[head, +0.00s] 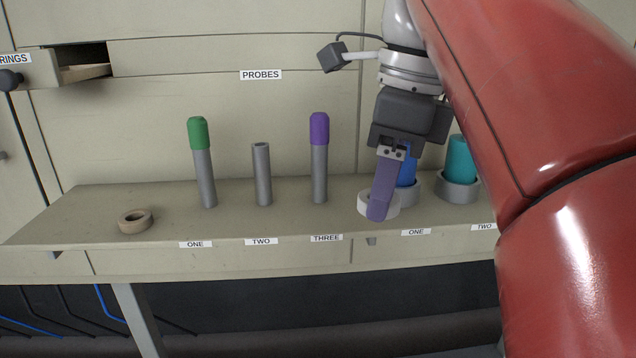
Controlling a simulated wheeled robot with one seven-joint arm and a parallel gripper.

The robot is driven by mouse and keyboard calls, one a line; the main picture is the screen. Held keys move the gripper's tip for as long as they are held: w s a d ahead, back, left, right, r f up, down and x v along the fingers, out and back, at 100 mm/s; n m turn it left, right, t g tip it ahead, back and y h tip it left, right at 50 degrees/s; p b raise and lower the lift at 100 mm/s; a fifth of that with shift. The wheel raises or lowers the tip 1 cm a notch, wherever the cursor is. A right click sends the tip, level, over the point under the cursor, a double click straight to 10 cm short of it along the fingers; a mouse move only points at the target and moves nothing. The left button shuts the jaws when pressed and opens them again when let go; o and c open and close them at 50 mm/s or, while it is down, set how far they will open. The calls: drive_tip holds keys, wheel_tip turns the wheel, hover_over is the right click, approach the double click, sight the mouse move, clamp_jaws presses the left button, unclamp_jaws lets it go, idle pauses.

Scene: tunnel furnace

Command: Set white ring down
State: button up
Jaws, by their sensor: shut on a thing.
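The white ring (364,205) is at the shelf's front right, just left of and in front of the blue cylinder. My gripper (379,209) reaches down over it from above and is shut on it. A purple finger covers the ring's middle and the other finger is hidden. Whether the ring's underside touches the shelf I cannot tell. The blue cylinder (407,170) stands in a grey ring-shaped base (412,190) behind the finger, partly hidden.
The shelf (90,205) holds a tan ring (134,214), a green-capped probe (203,165), a bare grey tube (263,175) and a purple-capped probe (319,160). A teal cylinder (461,160) stands right. An open drawer (80,70) is upper left. Shelf space between tan ring and green-capped probe is clear.

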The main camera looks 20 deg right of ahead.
drive_tip(key=p, duration=0.3)
approach(345, 189)
drive_tip(key=a, duration=0.1)
drive_tip(key=shift+f, duration=0.4)
wheel_tip(345, 189, down, 5)
drive_tip(key=shift+w+f, duration=0.25)
drive_tip(key=shift+f, duration=0.1)
drive_tip(key=o, duration=1)
drive_tip(key=shift+d, duration=0.1)
